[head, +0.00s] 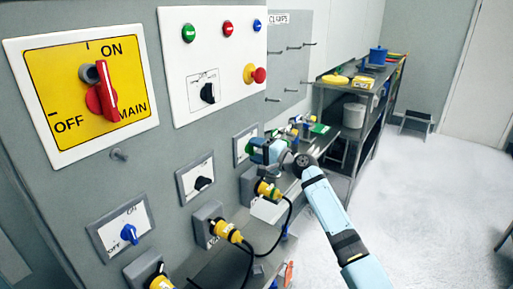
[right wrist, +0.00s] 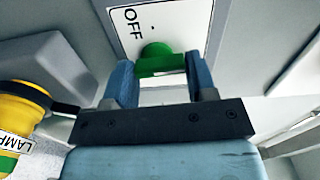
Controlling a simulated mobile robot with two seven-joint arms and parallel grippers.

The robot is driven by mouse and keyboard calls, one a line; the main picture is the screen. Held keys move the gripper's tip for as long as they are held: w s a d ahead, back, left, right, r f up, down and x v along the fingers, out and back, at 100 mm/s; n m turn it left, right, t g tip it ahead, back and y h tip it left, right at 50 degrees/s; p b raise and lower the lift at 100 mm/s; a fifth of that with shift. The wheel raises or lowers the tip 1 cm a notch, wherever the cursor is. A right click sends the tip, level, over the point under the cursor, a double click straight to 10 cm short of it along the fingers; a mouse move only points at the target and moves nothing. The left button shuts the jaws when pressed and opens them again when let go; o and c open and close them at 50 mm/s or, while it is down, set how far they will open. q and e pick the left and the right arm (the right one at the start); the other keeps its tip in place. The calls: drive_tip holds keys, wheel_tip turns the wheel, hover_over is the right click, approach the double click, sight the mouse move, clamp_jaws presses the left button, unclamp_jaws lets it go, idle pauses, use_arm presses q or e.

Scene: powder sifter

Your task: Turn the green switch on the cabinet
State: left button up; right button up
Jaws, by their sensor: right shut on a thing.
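The green switch (right wrist: 158,60) is a green knob on a white plate (right wrist: 178,22) marked OFF, in the upper middle of the right wrist view. My right gripper (right wrist: 161,78) has one blue finger on each side of the knob and is shut on it. In the head view my right gripper (head: 262,152) reaches the grey cabinet (head: 125,180) front from the right. There the knob is small and mostly hidden by the gripper. The exact angle of the knob is hard to tell. My left gripper is not in view.
A blue switch (head: 129,233) and a black switch (head: 203,183) sit on nearby plates. Yellow plugs (head: 227,231) with black cables stick out below, one labelled LAMP (right wrist: 22,125) beside my right gripper. A red main switch (head: 103,92) is at upper left. The floor at right is clear.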

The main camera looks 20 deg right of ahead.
drive_tip(key=shift+m, duration=0.4)
drive_tip(key=o, duration=0.9)
drive_tip(key=b+v, duration=0.3)
drive_tip(key=v, duration=1)
drive_tip(key=shift+s+d, duration=0.25)
drive_tip(key=shift+s, duration=0.05)
